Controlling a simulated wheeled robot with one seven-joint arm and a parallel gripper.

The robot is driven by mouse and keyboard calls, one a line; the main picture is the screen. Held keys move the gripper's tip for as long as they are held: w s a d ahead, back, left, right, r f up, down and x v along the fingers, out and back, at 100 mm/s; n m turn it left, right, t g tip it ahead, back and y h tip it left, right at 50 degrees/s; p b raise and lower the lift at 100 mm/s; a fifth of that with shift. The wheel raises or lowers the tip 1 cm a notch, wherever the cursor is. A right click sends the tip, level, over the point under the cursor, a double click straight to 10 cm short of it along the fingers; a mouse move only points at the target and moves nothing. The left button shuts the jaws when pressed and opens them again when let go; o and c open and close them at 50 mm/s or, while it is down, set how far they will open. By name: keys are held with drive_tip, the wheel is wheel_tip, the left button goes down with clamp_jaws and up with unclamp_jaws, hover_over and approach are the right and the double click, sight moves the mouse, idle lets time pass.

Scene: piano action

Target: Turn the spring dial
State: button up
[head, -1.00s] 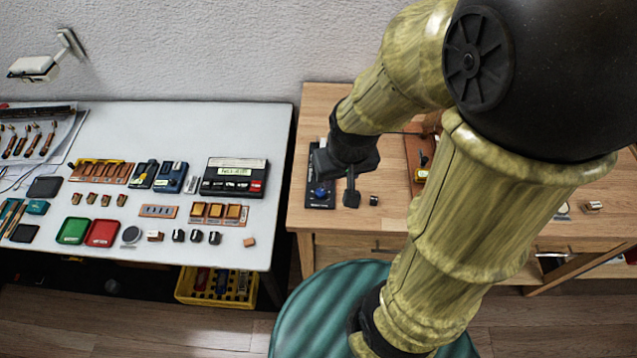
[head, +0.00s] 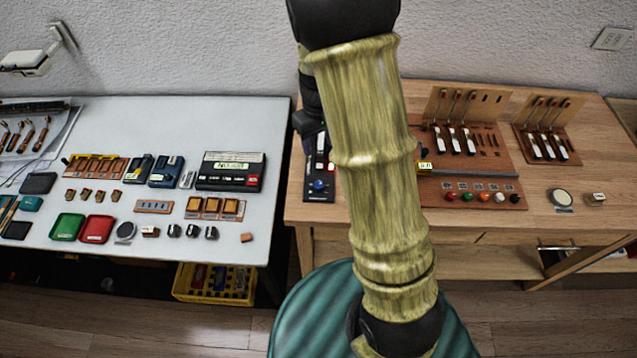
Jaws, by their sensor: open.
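A dark upright-lying panel with a blue round knob (head: 319,186) is at the left end of the wooden table; this knob looks like the spring dial, though no label is readable. The panel (head: 318,197) also has a small lit red spot higher up. My gripper (head: 308,122) shows only as a dark part at the panel's far end, left of my patterned arm link. It is open; its fingertips are mostly hidden, and it appears apart from the knob. Which way the knob points is too small to tell.
The wooden table (head: 560,222) holds a brown board (head: 470,168) with hammers and several coloured knobs, a smaller hammer board (head: 547,130) and a round disc (head: 561,197). A white table (head: 130,257) at left carries trays and devices. My arm hides the table's middle left.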

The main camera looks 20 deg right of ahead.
sight(319, 184)
drive_tip(key=shift+f, duration=0.1)
idle(0.3)
wheel_tip(319, 184, down, 17)
drive_tip(key=p, duration=0.2)
drive_tip(key=shift+f+p, duration=0.1)
drive_tip(key=shift+p, duration=0.2)
drive_tip(key=c, duration=1)
drive_tip(key=shift+m+b, duration=0.3)
drive_tip(key=shift+m, duration=0.9)
drive_tip(key=o, duration=1)
